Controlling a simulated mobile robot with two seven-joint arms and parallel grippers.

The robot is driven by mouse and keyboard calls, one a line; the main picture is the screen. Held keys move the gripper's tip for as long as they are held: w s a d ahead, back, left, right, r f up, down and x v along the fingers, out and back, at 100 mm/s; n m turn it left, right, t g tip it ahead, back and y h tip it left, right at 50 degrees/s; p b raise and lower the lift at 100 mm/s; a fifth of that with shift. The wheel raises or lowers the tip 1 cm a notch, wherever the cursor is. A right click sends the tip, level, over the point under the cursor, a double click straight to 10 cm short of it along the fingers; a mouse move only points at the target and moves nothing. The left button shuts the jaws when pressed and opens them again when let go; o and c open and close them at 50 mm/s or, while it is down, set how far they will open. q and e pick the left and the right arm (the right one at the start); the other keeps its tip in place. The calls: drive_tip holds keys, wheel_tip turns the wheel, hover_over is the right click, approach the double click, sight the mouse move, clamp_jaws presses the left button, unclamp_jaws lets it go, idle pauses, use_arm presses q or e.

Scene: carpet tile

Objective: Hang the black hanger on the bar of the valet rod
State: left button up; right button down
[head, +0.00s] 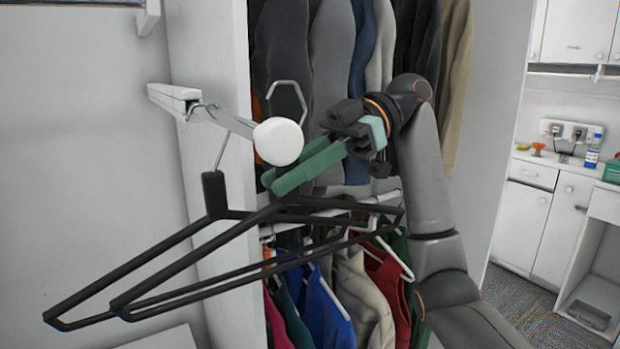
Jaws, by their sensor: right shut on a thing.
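The valet rod (232,122) sticks out from a white bracket on the closet's side panel and ends in a round white knob (278,141). One black hanger (213,190) hangs from the rod by its metal hook, near the bracket. My right gripper (280,182), with green fingers, is shut on a second black hanger (185,262) near its neck. That hanger's open metal hook (288,90) rises above and behind the knob, apart from the bar. The two hangers' frames overlap in the picture. The fingers hide the held hanger's neck. My left gripper is out of view.
Dark and grey jackets (333,60) hang in the closet behind the knob. A lower closet rail (375,200) carries colourful clothes (325,310) and a white hanger. White cabinets (530,225) and a counter stand at the right. The space left of the rod is clear.

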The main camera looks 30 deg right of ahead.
drive_tip(key=a+b, duration=0.2)
drive_tip(key=a, duration=0.5)
drive_tip(key=shift+s+a, duration=0.1)
drive_tip(key=shift+s, duration=0.05)
drive_tip(key=shift+a+f, duration=0.25)
drive_tip(key=shift+f, duration=0.05)
drive_tip(key=shift+d+f+b, duration=0.1)
drive_tip(key=shift+f+b, duration=0.55)
drive_tip(key=shift+f, duration=0.1)
drive_tip(key=c, duration=0.7)
unclamp_jaws()
drive_tip(key=p+v, duration=0.1)
drive_tip(key=v, duration=1.1)
drive_tip(key=shift+d, duration=0.3)
